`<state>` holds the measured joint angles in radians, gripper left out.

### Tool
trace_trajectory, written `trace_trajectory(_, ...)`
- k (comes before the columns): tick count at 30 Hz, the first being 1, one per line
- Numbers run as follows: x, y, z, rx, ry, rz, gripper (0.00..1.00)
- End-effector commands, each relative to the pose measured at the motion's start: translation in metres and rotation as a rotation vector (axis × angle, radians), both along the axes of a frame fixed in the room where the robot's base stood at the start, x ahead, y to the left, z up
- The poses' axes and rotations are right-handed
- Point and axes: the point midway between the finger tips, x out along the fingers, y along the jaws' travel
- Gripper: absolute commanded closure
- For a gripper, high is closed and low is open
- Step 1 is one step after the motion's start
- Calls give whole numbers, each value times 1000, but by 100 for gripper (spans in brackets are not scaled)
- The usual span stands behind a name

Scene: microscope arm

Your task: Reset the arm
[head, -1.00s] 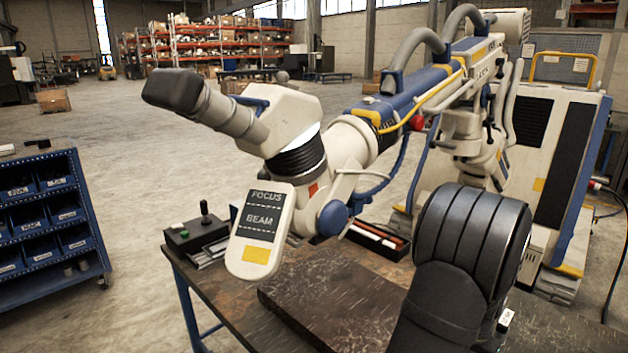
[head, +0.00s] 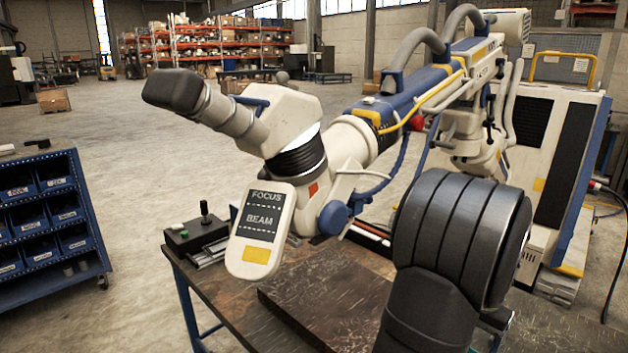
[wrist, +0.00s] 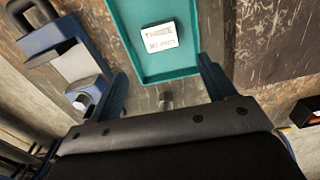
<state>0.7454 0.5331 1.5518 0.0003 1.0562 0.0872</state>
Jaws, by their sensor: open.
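The microscope arm (head: 395,95) reaches from the white cabinet at the right out over the workbench. Its dark eyepiece tube (head: 178,92) points to the upper left, and its white control paddle (head: 262,230) reads FOCUS and BEAM. My gripper (wrist: 163,90) shows in the wrist view, its two blue fingers spread apart with nothing between them. A teal tray (wrist: 145,72) holding a white labelled block (wrist: 160,38) lies beyond the fingertips. In the head view my own dark arm link stands in front of the bench's right side, and my fingers are hidden.
The workbench (head: 230,310) carries a raised dark slab (head: 330,300) and a joystick box (head: 195,235). A blue bin rack (head: 50,215) stands at the left, and the white cabinet (head: 545,180) at the right. Open floor lies between rack and bench.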

Motion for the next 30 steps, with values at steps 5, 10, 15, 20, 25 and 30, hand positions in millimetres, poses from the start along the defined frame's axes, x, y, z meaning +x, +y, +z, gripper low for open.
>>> trace_trajectory(5, -1, 0, -41, 4, 3, 0, 24)
trace_trajectory(10, -1, 1, -75, 4, 3, 0, 24)
trace_trajectory(15, -1, 1, -110, 4, 4, 0, 24)
trace_trajectory(20, 1, -1, -109, -4, -5, 0, 24)
trace_trajectory(25, -4, -2, -76, -3, -3, -2, 24)
trace_trajectory(30, -34, -12, -60, -1, -1, -5, 24)
